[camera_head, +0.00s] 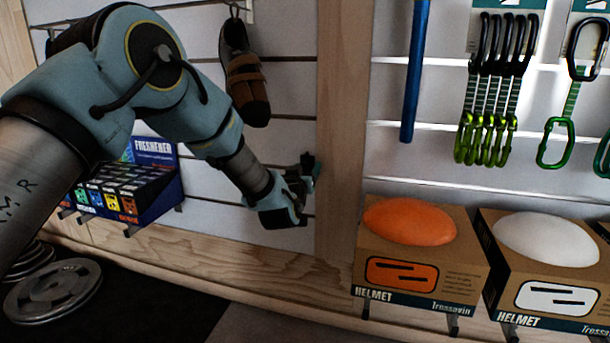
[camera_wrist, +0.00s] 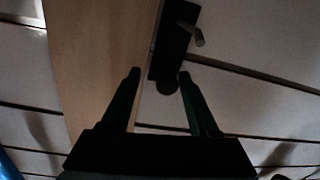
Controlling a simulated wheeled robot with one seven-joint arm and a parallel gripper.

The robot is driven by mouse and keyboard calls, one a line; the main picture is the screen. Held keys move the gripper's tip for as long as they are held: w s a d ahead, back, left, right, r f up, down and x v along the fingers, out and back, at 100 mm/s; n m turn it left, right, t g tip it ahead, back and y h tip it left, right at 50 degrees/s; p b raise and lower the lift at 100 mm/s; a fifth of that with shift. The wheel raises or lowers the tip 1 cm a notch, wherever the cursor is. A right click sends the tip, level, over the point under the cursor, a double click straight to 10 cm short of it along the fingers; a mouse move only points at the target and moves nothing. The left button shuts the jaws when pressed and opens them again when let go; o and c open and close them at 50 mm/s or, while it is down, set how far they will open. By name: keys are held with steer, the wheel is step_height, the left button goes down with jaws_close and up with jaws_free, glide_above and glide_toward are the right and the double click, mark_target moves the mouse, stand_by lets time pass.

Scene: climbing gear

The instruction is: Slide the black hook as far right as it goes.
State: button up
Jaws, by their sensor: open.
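The black hook (camera_wrist: 172,45) shows in the wrist view as a dark plate with a short grey peg pointing off to the side. It lies close along the edge of the wooden post (camera_wrist: 95,60); whether they touch is unclear. My gripper (camera_wrist: 159,75) is open, and the rounded near end of the hook shows between its two fingertips, closer to the right one. I cannot tell whether a finger touches it. In the head view my gripper (camera_head: 303,172) is at the slatted wall, just left of the wooden post (camera_head: 341,120); the hook cannot be made out there.
A climbing shoe (camera_head: 246,75) hangs above my gripper. A blue display box (camera_head: 150,190) of small packs stands to the left. Right of the post are a blue bar (camera_head: 414,70), hanging quickdraws (camera_head: 490,95) and boxed orange (camera_head: 410,222) and white (camera_head: 545,240) helmets.

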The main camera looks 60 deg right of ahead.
steer(key=p+v, duration=0.1)
steer(key=v, duration=0.9)
steer(key=shift+s+d, duration=0.15)
steer(key=shift+s, duration=0.25)
